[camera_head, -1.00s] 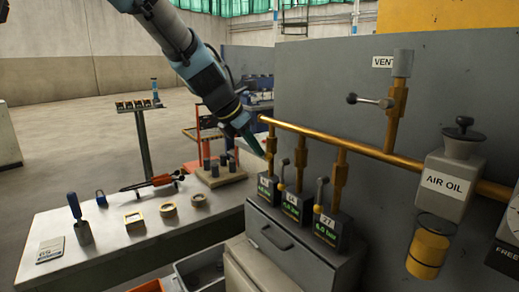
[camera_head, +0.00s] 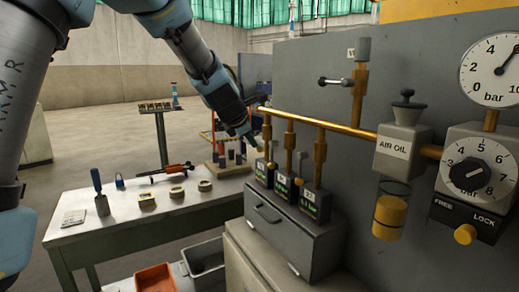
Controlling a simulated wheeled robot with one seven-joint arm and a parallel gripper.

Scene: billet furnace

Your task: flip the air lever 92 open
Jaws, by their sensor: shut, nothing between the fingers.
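Three small dark valve blocks with digital displays stand in a row on a grey drawer cabinet, each below a brass pipe drop. The middle block (camera_head: 286,186) and right block (camera_head: 315,203) have short upright levers with yellow pivots. The left block (camera_head: 262,173) has a lever (camera_head: 271,164) with a yellow pivot, partly beside my gripper. The block numbers are too small to read, so I cannot tell which is 92. My gripper (camera_head: 254,143) is shut and empty, pointing down beside the left pipe drop, just above the left block. I cannot tell whether it touches the lever.
A brass manifold pipe (camera_head: 335,126) runs along the grey panel above the blocks. A workbench (camera_head: 140,215) with tools stands left; bins are below.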

